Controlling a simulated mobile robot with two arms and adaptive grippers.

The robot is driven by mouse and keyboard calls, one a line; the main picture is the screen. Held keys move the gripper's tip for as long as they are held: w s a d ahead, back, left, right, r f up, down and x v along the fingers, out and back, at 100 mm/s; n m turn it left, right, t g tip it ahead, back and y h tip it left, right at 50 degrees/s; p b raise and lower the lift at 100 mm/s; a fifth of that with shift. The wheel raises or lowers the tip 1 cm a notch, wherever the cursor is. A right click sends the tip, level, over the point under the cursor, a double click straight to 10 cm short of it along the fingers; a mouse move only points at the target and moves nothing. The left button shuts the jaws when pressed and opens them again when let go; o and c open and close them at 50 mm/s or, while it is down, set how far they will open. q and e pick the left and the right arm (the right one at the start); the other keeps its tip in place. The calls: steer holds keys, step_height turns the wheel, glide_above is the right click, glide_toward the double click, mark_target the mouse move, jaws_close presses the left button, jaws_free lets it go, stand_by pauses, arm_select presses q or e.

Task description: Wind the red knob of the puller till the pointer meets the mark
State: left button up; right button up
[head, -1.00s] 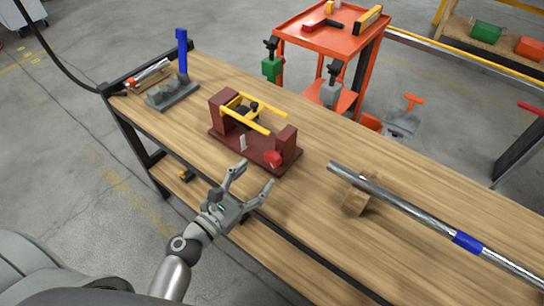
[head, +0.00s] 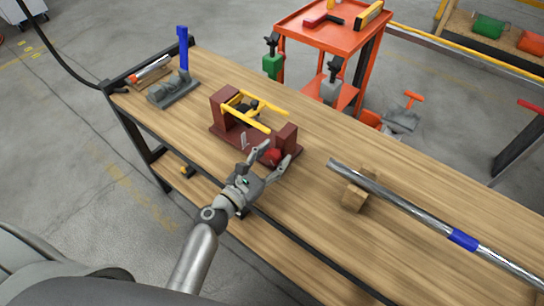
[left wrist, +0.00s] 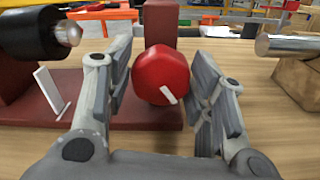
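The puller (head: 226,117) is a dark red frame with yellow bars, standing on the wooden bench. Its red knob (head: 274,156) is at the near right end; in the left wrist view the knob (left wrist: 161,75) shows a white line on its face. A small white upright plate (head: 244,141) stands on the puller's base and also shows in the left wrist view (left wrist: 48,88). My left gripper (head: 276,154) is open, its fingers on either side of the knob, with a gap visible on the right. I cannot make out the pointer. My right gripper is not in view.
A steel pipe with a blue band (head: 415,210) rests on a wooden block (head: 355,197) to the right. A grey vise-like tool with a blue handle (head: 174,90) stands at the far left of the bench. An orange cart (head: 336,30) stands behind.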

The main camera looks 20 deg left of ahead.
arm_select(q)
steer(key=c, duration=0.6)
steer(key=shift+f+m+b, duration=0.1)
steer(key=shift+m+b, duration=0.7)
steer(key=shift+m, duration=0.3)
steer(key=shift+a+m+b, duration=0.1)
steer(key=shift+m+b, duration=0.75)
steer(key=shift+m, duration=1.15)
steer(key=o, duration=1)
